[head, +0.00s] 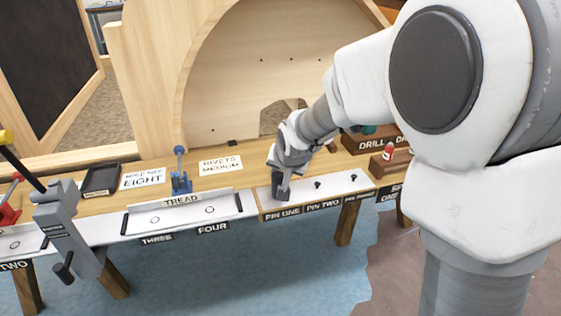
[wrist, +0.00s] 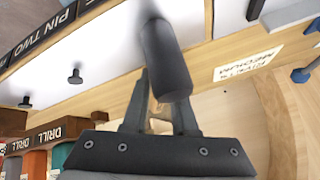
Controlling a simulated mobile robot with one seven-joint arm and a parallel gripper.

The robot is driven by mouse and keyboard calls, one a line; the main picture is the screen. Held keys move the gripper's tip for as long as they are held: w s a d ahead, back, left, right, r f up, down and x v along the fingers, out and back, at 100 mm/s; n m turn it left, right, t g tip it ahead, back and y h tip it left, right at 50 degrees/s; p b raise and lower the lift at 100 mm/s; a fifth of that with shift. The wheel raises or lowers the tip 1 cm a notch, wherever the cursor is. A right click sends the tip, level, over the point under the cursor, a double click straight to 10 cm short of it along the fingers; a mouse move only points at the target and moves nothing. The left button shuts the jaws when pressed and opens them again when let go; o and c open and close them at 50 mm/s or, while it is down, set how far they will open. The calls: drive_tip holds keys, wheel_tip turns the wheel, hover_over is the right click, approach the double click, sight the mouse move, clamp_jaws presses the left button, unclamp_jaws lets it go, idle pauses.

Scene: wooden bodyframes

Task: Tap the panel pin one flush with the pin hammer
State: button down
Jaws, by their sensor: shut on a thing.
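My gripper (head: 284,176) is low over the left end of the white pin strip (head: 335,187), above the PIN ONE label (head: 282,211). In the wrist view my gripper (wrist: 162,98) is shut on a dark grey cylinder, which I take to be the pin hammer (wrist: 166,58). The hammer's dark lower end (head: 280,193) is at or just above the strip; I cannot tell if it touches. Panel pin one is hidden behind the hammer and gripper. Two other dark pins stand upright to the right, one beside PIN TWO (head: 318,184) and one farther right (head: 354,177).
Left of the strip is the TREAD station (head: 190,210) with a blue clamp (head: 180,170) behind it. A curved wooden frame (head: 190,70) rises behind.

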drive_tip(key=shift+r, duration=0.55)
wheel_tip(320, 180, up, 5)
drive_tip(key=p, duration=0.3)
drive_tip(key=shift+p, duration=0.4)
drive_tip(key=shift+f, duration=0.15)
